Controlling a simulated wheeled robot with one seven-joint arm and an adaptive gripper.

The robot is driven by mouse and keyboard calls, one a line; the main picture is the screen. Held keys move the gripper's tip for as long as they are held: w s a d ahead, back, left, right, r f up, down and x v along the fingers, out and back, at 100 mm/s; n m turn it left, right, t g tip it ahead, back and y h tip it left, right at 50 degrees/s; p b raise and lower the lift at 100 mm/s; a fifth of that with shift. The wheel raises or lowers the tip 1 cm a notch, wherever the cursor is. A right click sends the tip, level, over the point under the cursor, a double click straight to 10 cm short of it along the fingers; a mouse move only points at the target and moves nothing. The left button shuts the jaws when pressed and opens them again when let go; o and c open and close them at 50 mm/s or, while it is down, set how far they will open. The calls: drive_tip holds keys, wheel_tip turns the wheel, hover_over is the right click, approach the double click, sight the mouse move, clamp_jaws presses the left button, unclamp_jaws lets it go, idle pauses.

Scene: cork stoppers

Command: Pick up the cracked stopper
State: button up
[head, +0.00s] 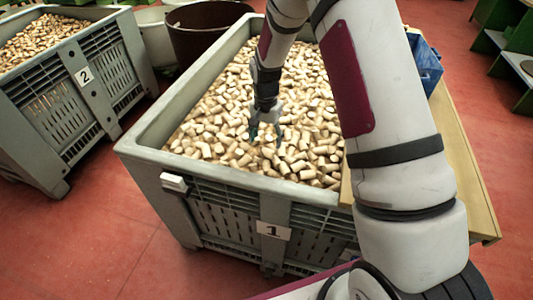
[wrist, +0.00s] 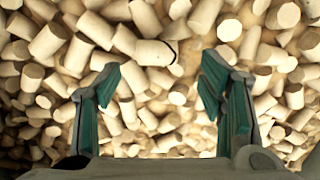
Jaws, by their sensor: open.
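Many pale cork stoppers fill the grey crate marked 1 (head: 140,150). In the wrist view, one stopper (wrist: 153,53) with a dark curved crack line at its right end lies on the pile, just beyond the gap between my fingertips. My gripper (wrist: 160,80) is open, with a green-lined finger on each side and nothing held between them. In the head view my gripper (head: 266,132) is down near the surface of the corks, around the middle of the crate. I cannot pick out the cracked stopper in the head view.
A second crate marked 2 (head: 85,76), also full of corks, stands at the left. A dark brown tub (head: 205,42) stands behind. A wooden board (head: 462,160) and a blue bag (head: 427,64) are at the right. The crate's walls rise around the corks.

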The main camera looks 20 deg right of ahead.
sight(267, 150)
drive_tip(key=shift+s+f+b, duration=0.15)
drive_tip(key=shift+f+b, duration=0.2)
drive_tip(key=shift+f, duration=2.35)
drive_tip(key=c, duration=0.8)
